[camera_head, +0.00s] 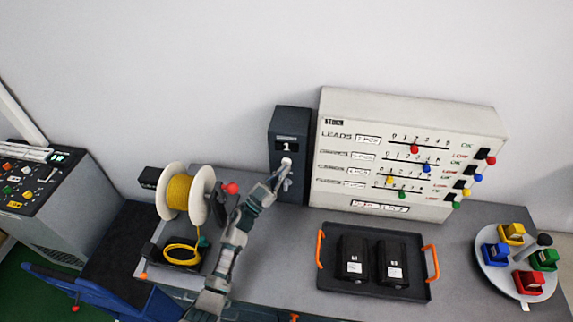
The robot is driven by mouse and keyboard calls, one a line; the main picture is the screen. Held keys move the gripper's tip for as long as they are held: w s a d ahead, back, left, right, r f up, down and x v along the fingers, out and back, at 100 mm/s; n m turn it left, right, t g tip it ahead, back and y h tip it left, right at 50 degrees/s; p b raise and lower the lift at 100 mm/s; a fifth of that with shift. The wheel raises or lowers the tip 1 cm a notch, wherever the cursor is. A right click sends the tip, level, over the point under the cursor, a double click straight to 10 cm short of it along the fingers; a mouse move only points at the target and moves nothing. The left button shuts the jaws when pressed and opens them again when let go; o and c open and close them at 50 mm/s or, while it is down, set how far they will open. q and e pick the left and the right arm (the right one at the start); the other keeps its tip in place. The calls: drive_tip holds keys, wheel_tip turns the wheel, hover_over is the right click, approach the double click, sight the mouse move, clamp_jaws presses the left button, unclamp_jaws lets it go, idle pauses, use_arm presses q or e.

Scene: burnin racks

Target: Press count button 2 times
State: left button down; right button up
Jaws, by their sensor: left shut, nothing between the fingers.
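A dark upright counter box (274,128) stands against the wall, left of the white panel. Its small display reads 1. A pale round button (287,162) shows on its front below the display. My left gripper (284,172) is shut and empty, with its fingertips right at the button. I cannot tell whether the tips touch it or stand just off it. The gripper hides the lower front of the box. My right gripper is not in view.
A white LEADS panel (470,122) with coloured sliders stands to the right. A black tray (385,294) with orange handles holds two black blocks. A yellow cable spool (178,192) stands left of my arm. A round turntable (500,272) with coloured bins sits far right.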

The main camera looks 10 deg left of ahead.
use_arm(q)
drive_tip(key=shift+w, duration=0.3)
idle(0.4)
drive_tip(key=shift+s, duration=0.2)
drive_tip(key=shift+s+a+p, duration=0.1)
drive_tip(key=shift+s+p, duration=0.5)
drive_tip(key=shift+s, duration=0.15)
drive_tip(key=s+p, duration=0.3)
drive_tip(key=s, duration=0.2)
idle(0.9)
